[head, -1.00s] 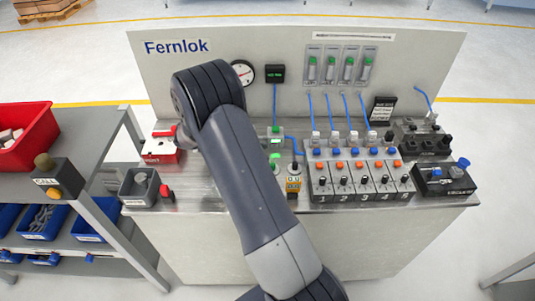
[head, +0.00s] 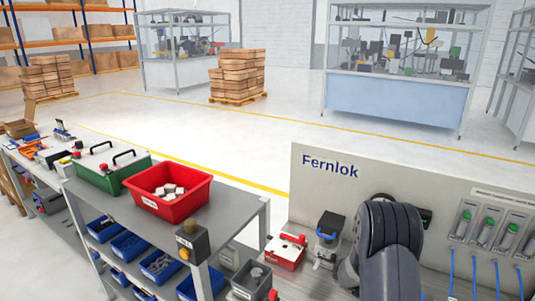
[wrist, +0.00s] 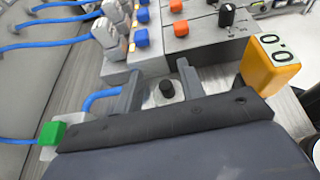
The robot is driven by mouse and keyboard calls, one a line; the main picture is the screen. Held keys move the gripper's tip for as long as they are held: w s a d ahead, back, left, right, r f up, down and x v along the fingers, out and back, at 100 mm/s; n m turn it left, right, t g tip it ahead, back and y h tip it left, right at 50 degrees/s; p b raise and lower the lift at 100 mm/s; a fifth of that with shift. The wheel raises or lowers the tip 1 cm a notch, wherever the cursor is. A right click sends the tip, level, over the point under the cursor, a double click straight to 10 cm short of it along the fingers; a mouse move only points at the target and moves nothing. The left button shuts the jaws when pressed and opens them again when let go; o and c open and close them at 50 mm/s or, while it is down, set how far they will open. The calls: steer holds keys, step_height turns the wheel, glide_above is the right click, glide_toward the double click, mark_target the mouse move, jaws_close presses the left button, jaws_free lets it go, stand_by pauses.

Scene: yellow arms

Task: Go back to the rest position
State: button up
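My gripper (wrist: 158,82) shows in the wrist view with its two grey fingers apart. A small black knob (wrist: 167,88) on a light base appears between the fingers; I cannot tell how far below them it is. Nothing is visibly held. In the head view my dark arm stands at the lower right in front of the Fernlok panel (head: 330,190), and the gripper itself is hidden there.
In the wrist view an orange block with a display (wrist: 270,65) is close on the right, a green-topped part (wrist: 52,133) at left, and blue tubes around. In the head view a red bin (head: 168,212) and a red-and-white box (head: 286,252) stand left of my arm.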

steer(key=shift+s+d+f, duration=0.15)
steer(key=shift+s+d, duration=0.15)
steer(key=shift+d, duration=0.15)
steer(key=shift+s+d+f, duration=0.1)
steer(key=shift+d+f, duration=0.15)
steer(key=shift+f, duration=0.2)
